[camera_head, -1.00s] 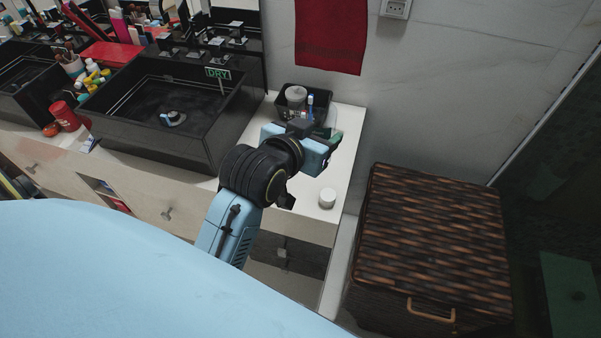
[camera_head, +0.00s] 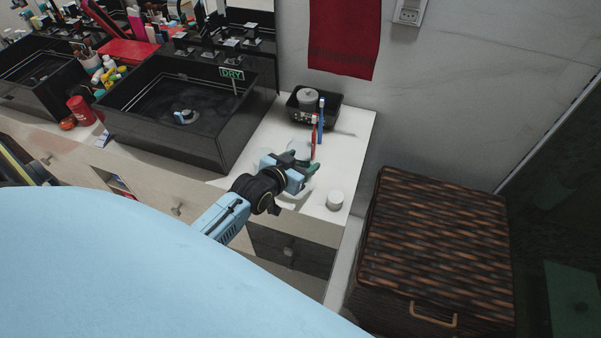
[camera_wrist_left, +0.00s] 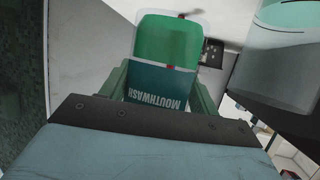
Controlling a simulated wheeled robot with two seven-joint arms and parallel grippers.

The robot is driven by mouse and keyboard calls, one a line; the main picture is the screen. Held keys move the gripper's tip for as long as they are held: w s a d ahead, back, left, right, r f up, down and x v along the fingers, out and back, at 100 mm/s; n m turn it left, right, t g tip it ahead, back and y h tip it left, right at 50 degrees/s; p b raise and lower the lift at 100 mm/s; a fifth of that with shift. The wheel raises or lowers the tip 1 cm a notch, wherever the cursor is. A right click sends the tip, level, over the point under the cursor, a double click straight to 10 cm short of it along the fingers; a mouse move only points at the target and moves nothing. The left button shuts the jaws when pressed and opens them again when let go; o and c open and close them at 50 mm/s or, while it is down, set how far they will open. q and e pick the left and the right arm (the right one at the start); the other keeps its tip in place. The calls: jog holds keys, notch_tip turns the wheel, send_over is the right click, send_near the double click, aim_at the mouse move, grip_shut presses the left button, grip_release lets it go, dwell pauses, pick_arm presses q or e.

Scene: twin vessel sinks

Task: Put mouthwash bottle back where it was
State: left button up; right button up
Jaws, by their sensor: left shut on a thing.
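The mouthwash bottle (camera_wrist_left: 167,42) fills the middle of the left wrist view, green on top with a dark teal label reading MOUTHWASH upside down. My left gripper (camera_wrist_left: 160,85) is shut on it, one finger on each side. In the head view my left gripper (camera_head: 306,167) is over the white counter (camera_head: 350,135), right of the black sink; the bottle is mostly hidden there by the gripper. Whether the bottle touches the counter I cannot tell. My right gripper is not in view.
A clear glass (camera_head: 299,147) stands just behind the gripper, near upright red and blue items (camera_head: 321,115). A black basket (camera_head: 297,108) is at the back. A white jar (camera_head: 335,200) stands near the front right. A wicker hamper (camera_head: 435,240) is right of the counter.

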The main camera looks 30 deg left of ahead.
pick_arm(q)
jog(key=shift+f+b, duration=0.45)
jog(key=shift+f, duration=1.45)
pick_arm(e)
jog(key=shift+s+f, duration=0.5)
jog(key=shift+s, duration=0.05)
pick_arm(q)
jog(key=shift+f, duration=0.1)
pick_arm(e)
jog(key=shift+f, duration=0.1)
pick_arm(q)
jog(key=o, duration=1.1)
jog(key=shift+f, duration=0.1)
jog(key=shift+r, duration=0.25)
jog(key=p+v, duration=0.2)
jog(key=v, duration=1)
jog(key=shift+f, duration=0.1)
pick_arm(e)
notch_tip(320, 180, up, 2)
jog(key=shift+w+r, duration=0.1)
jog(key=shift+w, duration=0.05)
